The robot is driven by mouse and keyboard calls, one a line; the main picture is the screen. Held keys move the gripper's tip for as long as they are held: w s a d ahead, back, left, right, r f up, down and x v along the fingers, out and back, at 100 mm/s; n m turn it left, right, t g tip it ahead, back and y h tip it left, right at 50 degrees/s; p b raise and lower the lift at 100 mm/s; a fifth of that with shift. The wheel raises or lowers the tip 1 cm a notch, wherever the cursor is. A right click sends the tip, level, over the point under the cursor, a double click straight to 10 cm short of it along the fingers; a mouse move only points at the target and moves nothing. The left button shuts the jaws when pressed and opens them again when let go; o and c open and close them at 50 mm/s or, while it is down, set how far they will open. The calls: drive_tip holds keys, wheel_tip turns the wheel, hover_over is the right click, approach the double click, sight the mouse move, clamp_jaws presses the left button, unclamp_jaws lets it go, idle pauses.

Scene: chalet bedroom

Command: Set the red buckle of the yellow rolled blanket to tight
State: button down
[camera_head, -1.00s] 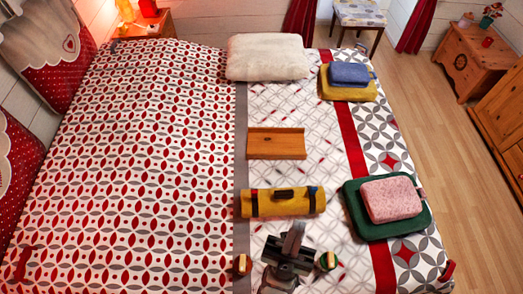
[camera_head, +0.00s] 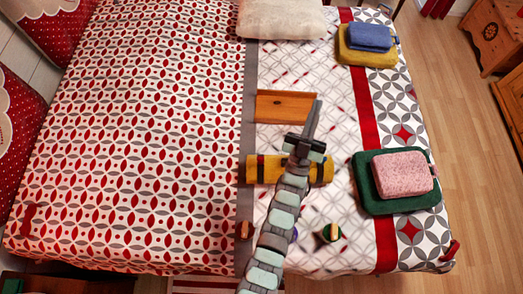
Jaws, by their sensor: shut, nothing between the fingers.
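The yellow rolled blanket (camera_head: 251,170) lies crosswise on the bed, with dark straps around it. Its left strap (camera_head: 261,168) is in plain view. My arm crosses over the roll's middle and right part and hides much of it. I cannot make out the red buckle; it is too small or hidden. My gripper (camera_head: 317,104) is shut and empty. It points up the picture, past the roll, and overlaps the right end of the wooden tray in view. I cannot tell its height above the bed.
The wooden tray (camera_head: 275,106) lies just beyond the roll. A pink cushion (camera_head: 404,174) rests on a green one (camera_head: 368,190) at right. A blue cushion (camera_head: 369,37) rests on a yellow one (camera_head: 350,54) farther back. Small objects (camera_head: 243,230) (camera_head: 331,233) sit nearer. The bed's left side is clear.

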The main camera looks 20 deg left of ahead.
drive_tip(key=w+a+f+n+g+b, duration=0.1)
drive_tip(key=w+a+f+g+b, duration=0.1)
drive_tip(key=w+a+f+g, duration=0.45)
drive_tip(key=w+a+f+g+b, duration=0.2)
drive_tip(key=w+f+g, duration=0.1)
drive_tip(key=w+f, duration=0.7)
drive_tip(key=w+a+f+n+g+b, duration=0.15)
drive_tip(key=w+a+f+g, duration=0.3)
drive_tip(key=w+f, duration=0.45)
drive_tip(key=s+a+f+g+h+b, duration=0.1)
drive_tip(key=s+a+f+g+b, duration=0.1)
drive_tip(key=s+g, duration=0.35)
drive_tip(key=s+a+f+g+h+b, duration=0.1)
drive_tip(key=s+a+f+g+b, duration=0.15)
drive_tip(key=s+g, duration=0.3)
drive_tip(key=s+r+g+b, duration=0.1)
drive_tip(key=s+r+g, duration=0.3)
drive_tip(key=s, duration=0.6)
wheel_tip(320, 180, up, 3)
drive_tip(key=shift+s+d+f+n+h+b, duration=0.15)
drive_tip(key=shift+s+d+n+h+b, duration=0.2)
drive_tip(key=shift+n+h, duration=0.1)
